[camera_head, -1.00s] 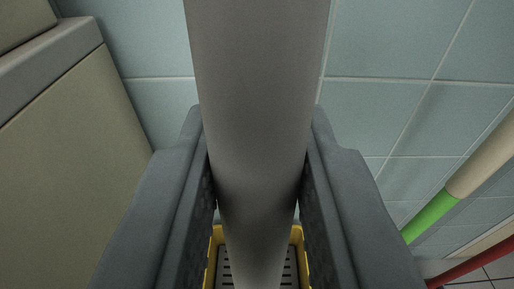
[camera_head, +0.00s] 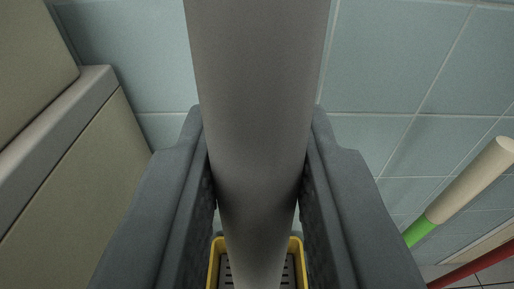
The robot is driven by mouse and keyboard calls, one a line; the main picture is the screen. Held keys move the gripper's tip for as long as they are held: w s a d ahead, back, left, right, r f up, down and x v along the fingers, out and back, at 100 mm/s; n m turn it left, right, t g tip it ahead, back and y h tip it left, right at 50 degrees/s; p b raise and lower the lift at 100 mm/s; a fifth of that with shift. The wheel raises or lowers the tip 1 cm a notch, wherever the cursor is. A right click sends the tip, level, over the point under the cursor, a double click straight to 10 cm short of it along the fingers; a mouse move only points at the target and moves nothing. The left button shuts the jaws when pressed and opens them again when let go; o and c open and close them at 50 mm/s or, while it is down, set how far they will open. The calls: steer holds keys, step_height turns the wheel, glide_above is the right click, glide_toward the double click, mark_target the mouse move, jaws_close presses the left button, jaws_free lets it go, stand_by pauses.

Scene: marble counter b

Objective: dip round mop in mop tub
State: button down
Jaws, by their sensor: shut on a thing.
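My gripper (camera_head: 258,155) is shut on a thick grey handle (camera_head: 258,90), which I take to be the round mop's. The handle runs from the top middle of the picture down between the two dark fingers and out at the bottom edge. The mop's head is not in view. The mop tub (camera_head: 214,265) shows at the bottom middle as a yellow rim around a dark slotted part, behind the handle. The handle hides the tub's middle, and its lower part is cut off by the picture edge. I cannot tell whether the mop touches the tub.
A beige cabinet or counter block (camera_head: 70,180) fills the left side. A blue-green tiled wall (camera_head: 400,80) lies behind. At the right are a cream and green pole (camera_head: 465,185) and a red pole (camera_head: 478,268). A bit of tiled floor shows at the lower right.

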steer(key=shift+w+r, duration=0.15)
steer(key=shift+r, duration=1.25)
steer(key=shift+w+r, duration=0.15)
steer(key=shift+r, duration=1.35)
steer(key=shift+r, duration=2.4)
steer(key=c, duration=1.8)
jaws_free()
jaws_close()
